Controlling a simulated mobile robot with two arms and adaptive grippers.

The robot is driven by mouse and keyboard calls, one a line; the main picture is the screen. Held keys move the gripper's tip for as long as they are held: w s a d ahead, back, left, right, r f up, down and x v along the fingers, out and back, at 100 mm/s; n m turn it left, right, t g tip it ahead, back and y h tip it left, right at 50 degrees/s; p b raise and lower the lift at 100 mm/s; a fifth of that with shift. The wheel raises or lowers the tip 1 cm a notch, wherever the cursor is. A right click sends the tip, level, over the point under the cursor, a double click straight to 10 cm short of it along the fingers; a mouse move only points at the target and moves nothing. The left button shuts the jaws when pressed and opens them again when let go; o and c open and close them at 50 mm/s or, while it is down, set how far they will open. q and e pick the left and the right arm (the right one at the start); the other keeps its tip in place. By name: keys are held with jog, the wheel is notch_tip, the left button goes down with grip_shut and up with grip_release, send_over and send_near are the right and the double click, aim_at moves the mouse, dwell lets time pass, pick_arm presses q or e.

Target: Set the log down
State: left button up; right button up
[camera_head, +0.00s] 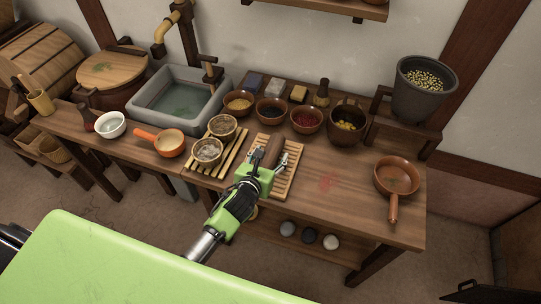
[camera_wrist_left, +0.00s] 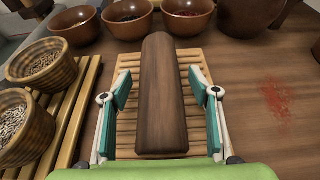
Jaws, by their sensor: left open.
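The log (camera_head: 274,149) is a short, dark brown wooden block. In the left wrist view, the log (camera_wrist_left: 161,95) lies lengthwise over a slatted wooden rack (camera_wrist_left: 196,58) and appears to rest on it. My left gripper (camera_head: 268,158) reaches over the rack (camera_head: 291,182) in the head view. In the left wrist view, the left gripper (camera_wrist_left: 162,88) is open, with one finger on each side of the log and a visible gap on both sides. The log's near end is close to the gripper's palm. My right gripper is not in view.
Two woven baskets of seeds (camera_head: 208,150) stand on a slatted stand left of the rack. Several bowls (camera_head: 271,110) line the back. A brown pan (camera_head: 397,178) sits at the right. The tabletop (camera_head: 345,190) between rack and pan is clear except for a red powder patch (camera_head: 327,182).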

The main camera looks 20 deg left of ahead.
pick_arm(q)
jog(key=c, duration=1.4)
jog(key=shift+r, duration=0.1)
jog(key=shift+c, duration=0.7)
